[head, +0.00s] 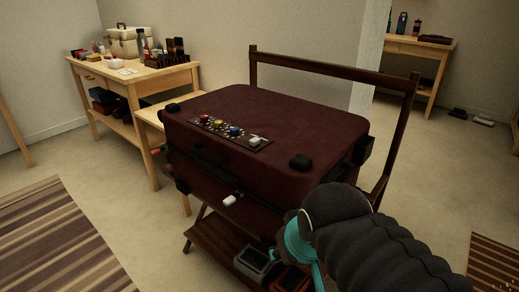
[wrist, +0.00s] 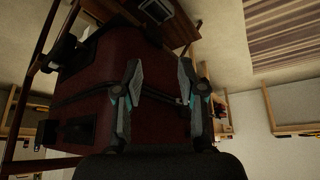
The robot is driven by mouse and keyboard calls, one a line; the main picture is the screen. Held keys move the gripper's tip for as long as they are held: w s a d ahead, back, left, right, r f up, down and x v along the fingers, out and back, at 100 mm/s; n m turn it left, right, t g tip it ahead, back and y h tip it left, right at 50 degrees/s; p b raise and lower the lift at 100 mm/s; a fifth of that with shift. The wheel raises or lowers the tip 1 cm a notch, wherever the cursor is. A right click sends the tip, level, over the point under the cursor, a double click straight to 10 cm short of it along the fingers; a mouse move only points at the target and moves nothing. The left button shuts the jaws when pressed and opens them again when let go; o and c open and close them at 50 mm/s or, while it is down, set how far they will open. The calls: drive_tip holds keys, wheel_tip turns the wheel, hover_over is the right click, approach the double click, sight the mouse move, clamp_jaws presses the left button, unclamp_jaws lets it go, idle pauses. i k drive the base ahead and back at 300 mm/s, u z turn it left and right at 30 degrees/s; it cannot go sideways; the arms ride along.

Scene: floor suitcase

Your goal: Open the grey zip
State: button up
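A dark red suitcase (head: 310,125) lies flat on a dark wooden rack. A pale grey-white tab (head: 230,200) sits low on its front side; it may be the grey zip's pull. A zip seam (wrist: 82,97) crosses the suitcase side in the wrist view, where I cannot pick out a grey pull. My gripper (wrist: 160,78) is open, its two fingers apart in front of the suitcase side, with nothing clearly held between them. Contact is unclear. In the head view my arm's dark sleeve and teal wrist are at lower right, and the fingertips are hidden.
A panel (head: 230,130) with coloured knobs lies on the suitcase top. The rack's tall rail (head: 330,68) rises behind. Bins (head: 255,262) stand on its lower shelf.

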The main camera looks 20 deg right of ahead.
sight(230, 199)
drive_tip(key=z, duration=0.6)
drive_tip(key=k, duration=1.1)
drive_tip(key=u, duration=0.5)
